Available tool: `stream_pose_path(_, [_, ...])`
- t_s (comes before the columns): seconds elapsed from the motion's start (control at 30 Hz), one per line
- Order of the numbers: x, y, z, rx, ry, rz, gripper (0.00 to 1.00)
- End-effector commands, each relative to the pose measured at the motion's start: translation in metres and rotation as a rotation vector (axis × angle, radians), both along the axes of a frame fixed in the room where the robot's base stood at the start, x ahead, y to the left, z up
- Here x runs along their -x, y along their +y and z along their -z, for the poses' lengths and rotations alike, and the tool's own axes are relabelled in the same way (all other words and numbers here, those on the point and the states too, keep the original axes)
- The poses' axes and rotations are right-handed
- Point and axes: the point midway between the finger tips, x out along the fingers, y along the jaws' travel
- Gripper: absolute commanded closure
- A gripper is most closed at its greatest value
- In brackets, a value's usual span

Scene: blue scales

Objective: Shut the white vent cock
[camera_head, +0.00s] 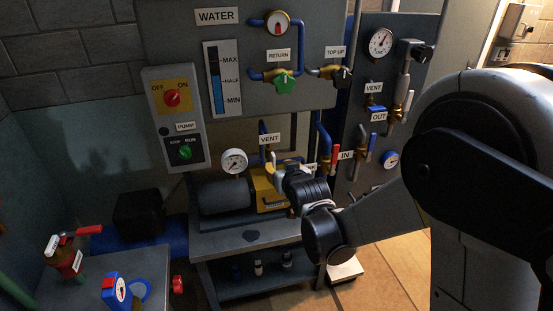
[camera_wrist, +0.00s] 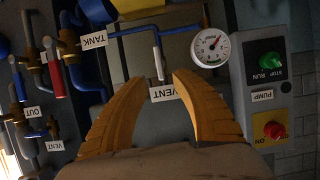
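The white vent cock shows in the wrist view as a slim white lever (camera_wrist: 158,63) beside a VENT label (camera_wrist: 168,92), which appears upside down. The lever runs nearly up and down in that picture. My gripper (camera_wrist: 160,80) is open, with its two yellow fingers spread either side of the lever and label. No contact with the lever is visible, and the distance to it is unclear. In the head view my gripper (camera_head: 283,172) is in front of the pump, just below the VENT label (camera_head: 269,139). There my wrist partly hides the cock area.
A round gauge (camera_wrist: 210,48) and the pump switch panel (camera_wrist: 268,95) are close by in the wrist view. A red lever (camera_wrist: 56,78) and blue pipes stand on the other side. Another VENT label (camera_head: 373,88) with a blue handle is farther right. The pump (camera_head: 225,197) sits below.

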Motion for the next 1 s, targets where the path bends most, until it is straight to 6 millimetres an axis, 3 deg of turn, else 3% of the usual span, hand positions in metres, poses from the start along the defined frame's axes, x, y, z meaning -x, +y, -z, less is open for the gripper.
stream_pose_path(0.2, [-0.041, 0.011, 0.02, 0.001, 0.001, 0.001, 0.68])
stream_pose_path(0.4, [-0.065, 0.018, 0.029, 0.001, 0.001, 0.001, 0.68])
stream_pose_path(0.8, [-0.072, 0.02, 0.031, 0.001, 0.001, 0.001, 0.69])
stream_pose_path(0.9, [-0.072, 0.02, 0.031, 0.001, 0.001, 0.001, 1.0])
stream_pose_path(1.0, [-0.071, 0.02, 0.031, 0.001, 0.001, 0.001, 1.0])
